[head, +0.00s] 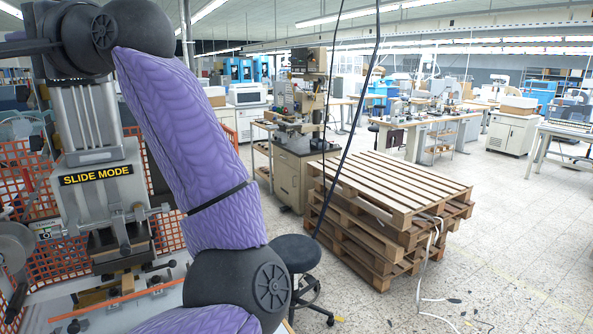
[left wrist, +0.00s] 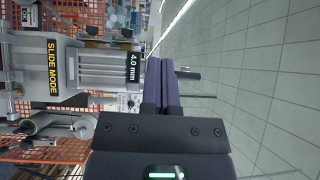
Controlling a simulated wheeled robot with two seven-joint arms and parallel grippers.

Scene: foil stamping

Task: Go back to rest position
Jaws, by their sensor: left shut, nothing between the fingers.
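My left gripper (left wrist: 161,68) shows in the left wrist view with its two purple-and-black fingers together and nothing between them. The foil stamping machine (head: 95,155) stands at the left in the head view, with a black and yellow SLIDE MODE label. It also shows turned on its side at the left of the left wrist view (left wrist: 28,68), beside the fingers. In the head view a purple-sleeved arm of mine, bent at dark joints, crosses in front of the machine's right side. The left fingers cannot be made out there. My right gripper is in neither view.
Orange mesh fencing (head: 75,262) stands around the machine. A black stool (head: 296,252) and stacked wooden pallets (head: 392,190) are right of my arm. A beige cabinet with a machine (head: 293,178) stands behind. The tiled floor (head: 520,240) at the right is mostly clear, with small scraps.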

